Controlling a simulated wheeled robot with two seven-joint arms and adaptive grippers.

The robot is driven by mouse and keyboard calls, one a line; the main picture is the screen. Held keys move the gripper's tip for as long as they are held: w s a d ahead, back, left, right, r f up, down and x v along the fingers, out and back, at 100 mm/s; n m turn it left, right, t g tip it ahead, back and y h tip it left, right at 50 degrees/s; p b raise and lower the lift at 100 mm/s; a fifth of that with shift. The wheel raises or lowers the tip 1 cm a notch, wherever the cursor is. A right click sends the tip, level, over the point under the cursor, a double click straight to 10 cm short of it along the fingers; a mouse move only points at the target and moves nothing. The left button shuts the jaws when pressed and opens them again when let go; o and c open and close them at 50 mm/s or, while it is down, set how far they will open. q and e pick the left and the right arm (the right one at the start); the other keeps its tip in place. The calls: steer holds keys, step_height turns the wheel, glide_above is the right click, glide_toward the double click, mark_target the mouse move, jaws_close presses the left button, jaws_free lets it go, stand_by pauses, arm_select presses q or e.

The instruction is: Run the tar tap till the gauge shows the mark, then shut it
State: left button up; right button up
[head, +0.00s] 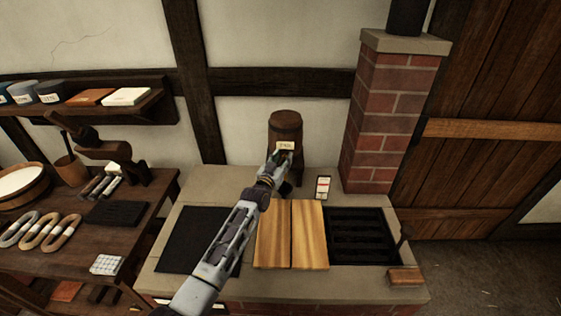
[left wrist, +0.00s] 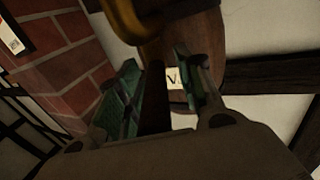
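The dark wooden tar barrel (head: 286,127) with a pale label (head: 285,145) stands at the back of the stone bench. My left gripper (head: 283,158) is at its front, just below the label, and covers the tap there. In the left wrist view, my left gripper's fingers (left wrist: 160,85) are apart. A dark upright piece (left wrist: 154,100) shows between them, with a gap on its right side; I cannot tell if it is the tap handle. A brass-coloured part (left wrist: 125,15) is above. The gauge (head: 323,187), a small white card with red, stands to the right; its level is too small to read.
Two wooden boards (head: 291,234) lie in front, between a black plate (head: 200,240) and a black grate (head: 362,236). A brick chimney (head: 390,115) rises close on the right. A side table (head: 60,250) with rope rings stands on the left.

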arm_select(q)
steer(key=shift+s+a+f, duration=0.15)
steer(key=shift+s+a, duration=0.05)
steer(key=shift+s, duration=0.25)
steer(key=v, duration=1.1)
stand_by(0.4)
stand_by(0.4)
